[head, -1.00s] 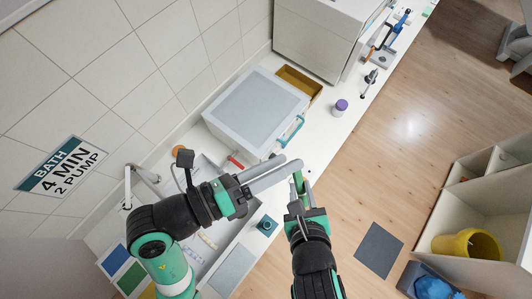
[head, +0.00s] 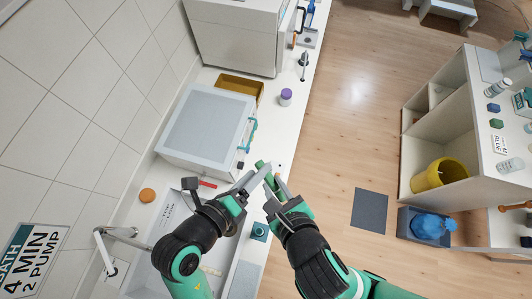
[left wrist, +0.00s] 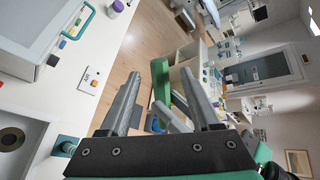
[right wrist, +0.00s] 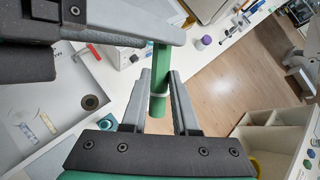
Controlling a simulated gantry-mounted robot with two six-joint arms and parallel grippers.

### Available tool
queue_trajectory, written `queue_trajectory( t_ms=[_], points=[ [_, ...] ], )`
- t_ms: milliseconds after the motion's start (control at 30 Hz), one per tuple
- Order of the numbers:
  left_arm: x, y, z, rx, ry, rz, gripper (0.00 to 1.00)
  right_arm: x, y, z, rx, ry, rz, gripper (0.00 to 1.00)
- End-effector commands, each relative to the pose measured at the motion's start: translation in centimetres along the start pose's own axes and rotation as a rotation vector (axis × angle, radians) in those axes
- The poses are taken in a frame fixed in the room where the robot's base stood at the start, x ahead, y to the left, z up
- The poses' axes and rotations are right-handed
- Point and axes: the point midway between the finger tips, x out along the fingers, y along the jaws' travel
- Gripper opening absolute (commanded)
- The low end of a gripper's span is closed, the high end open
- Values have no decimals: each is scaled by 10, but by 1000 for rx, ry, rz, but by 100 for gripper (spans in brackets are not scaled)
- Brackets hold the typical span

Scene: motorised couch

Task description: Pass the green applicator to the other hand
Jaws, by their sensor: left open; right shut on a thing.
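The green applicator (head: 262,167) is a slim green stick held over the counter's front edge. My right gripper (head: 273,181) is shut on it; in the right wrist view the applicator (right wrist: 159,56) stands between the fingers, with a pale band low on it. My left gripper (head: 256,177) is open at the applicator's upper part. In the left wrist view the applicator (left wrist: 161,80) shows between the open left fingers. A left finger crosses close to it in the right wrist view; whether they touch I cannot tell.
A grey-lidded white box (head: 207,124) with a teal handle stands on the counter behind the grippers. A purple-capped bottle (head: 286,97) and a small teal block (head: 260,231) are on the counter. A yellow bucket (head: 438,174) sits in the shelf unit at right. Floor between is mostly open.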

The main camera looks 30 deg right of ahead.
Motion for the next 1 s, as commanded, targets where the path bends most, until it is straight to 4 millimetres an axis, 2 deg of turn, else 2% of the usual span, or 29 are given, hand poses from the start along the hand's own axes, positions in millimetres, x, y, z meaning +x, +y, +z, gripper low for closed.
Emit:
queue_trajectory(
  t_ms=[100,300,667,1000],
  points=[
    [26,-1,-1,1,4,-1,64,0,0,0,0,0,0,0],
    [54,0,0,1,1,0,64,0,0,0,0,-1,0,0],
    [60,0,0,1,-2,0,62,0,0,0,0,-1,0,0],
    [60,0,0,1,-1,0,1,0,0,0,0,0,0,0]
  ],
)
